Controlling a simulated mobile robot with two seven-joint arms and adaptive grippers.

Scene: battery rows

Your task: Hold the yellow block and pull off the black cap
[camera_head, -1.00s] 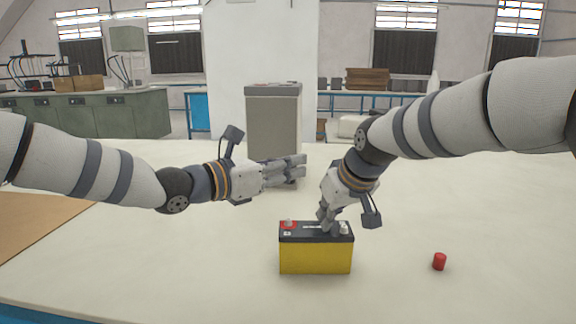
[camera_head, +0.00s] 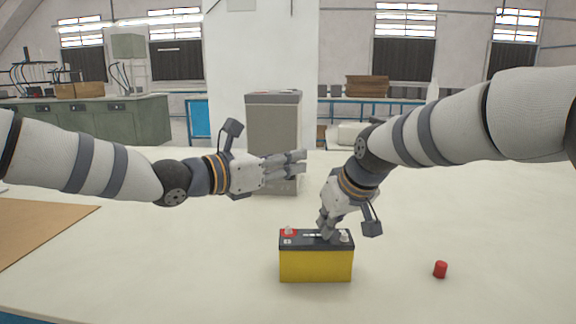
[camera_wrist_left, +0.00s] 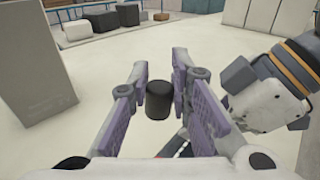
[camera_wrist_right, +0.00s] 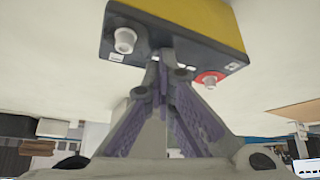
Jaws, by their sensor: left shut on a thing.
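The yellow block (camera_head: 315,265) is a battery with a black top, standing upright on the pale table. Its two posts are bare, and the left one has a red base. My right gripper (camera_head: 326,228) reaches down onto the block's top, its fingertips close together between the posts. The right wrist view shows the fingertips (camera_wrist_right: 163,62) at the black top; what they pinch is partly hidden. My left gripper (camera_head: 298,162) is above the table, up and left of the block. In the left wrist view, the black cap (camera_wrist_left: 158,100) is between its fingers.
A red cap (camera_head: 440,270) stands on the table right of the block. A grey bin-like box (camera_head: 273,125) is behind my left gripper. A brown board (camera_head: 40,228) lies at the table's left. The table's front area is largely clear.

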